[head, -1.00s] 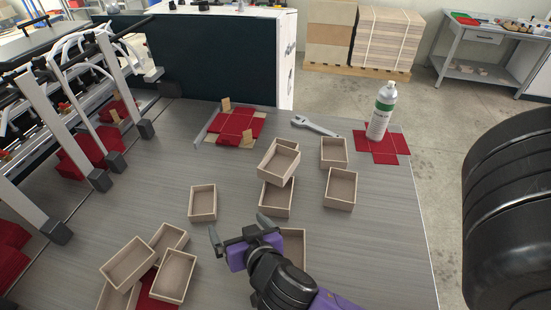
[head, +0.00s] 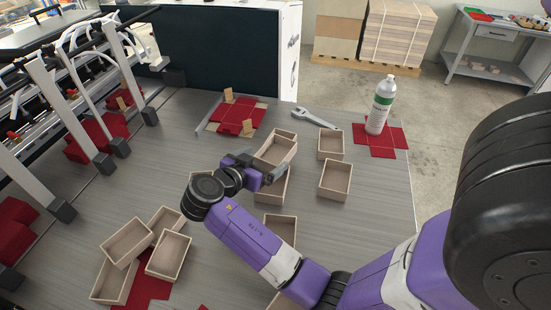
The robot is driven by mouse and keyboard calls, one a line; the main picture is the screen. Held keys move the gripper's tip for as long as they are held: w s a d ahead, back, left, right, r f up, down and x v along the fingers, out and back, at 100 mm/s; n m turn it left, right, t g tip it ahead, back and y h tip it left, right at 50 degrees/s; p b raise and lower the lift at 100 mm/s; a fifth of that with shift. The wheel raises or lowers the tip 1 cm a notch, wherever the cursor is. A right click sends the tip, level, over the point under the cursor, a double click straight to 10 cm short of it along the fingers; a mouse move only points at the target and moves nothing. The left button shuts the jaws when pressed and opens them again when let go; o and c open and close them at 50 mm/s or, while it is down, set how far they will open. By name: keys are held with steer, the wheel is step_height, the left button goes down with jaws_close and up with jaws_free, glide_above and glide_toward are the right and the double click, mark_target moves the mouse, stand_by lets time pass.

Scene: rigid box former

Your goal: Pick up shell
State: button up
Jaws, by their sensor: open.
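Several open beige box shells lie on the grey table. One shell (head: 291,147) rests tilted on others near the middle, and a shell (head: 270,190) sits just below it. My gripper (head: 263,164) is open at the near left side of the tilted shell, with its fingers spread and nothing seen between them. Whether a finger touches the shell I cannot tell. Two shells, one farther back (head: 331,144) and one nearer (head: 335,181), stand to the right. Another shell (head: 281,230) is partly hidden by my arm.
More shells (head: 127,245) are piled at the front left over a red wrap. A wrench (head: 313,119) lies behind the shells. A machine (head: 50,125) borders the left side.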

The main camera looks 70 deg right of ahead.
mark_target(276, 158)
steer(key=x, duration=0.7)
steer(key=shift+s+d+b, duration=0.15)
steer(key=shift+d+b, duration=0.15)
steer(key=shift+b, duration=0.1)
steer(key=c, duration=1.4)
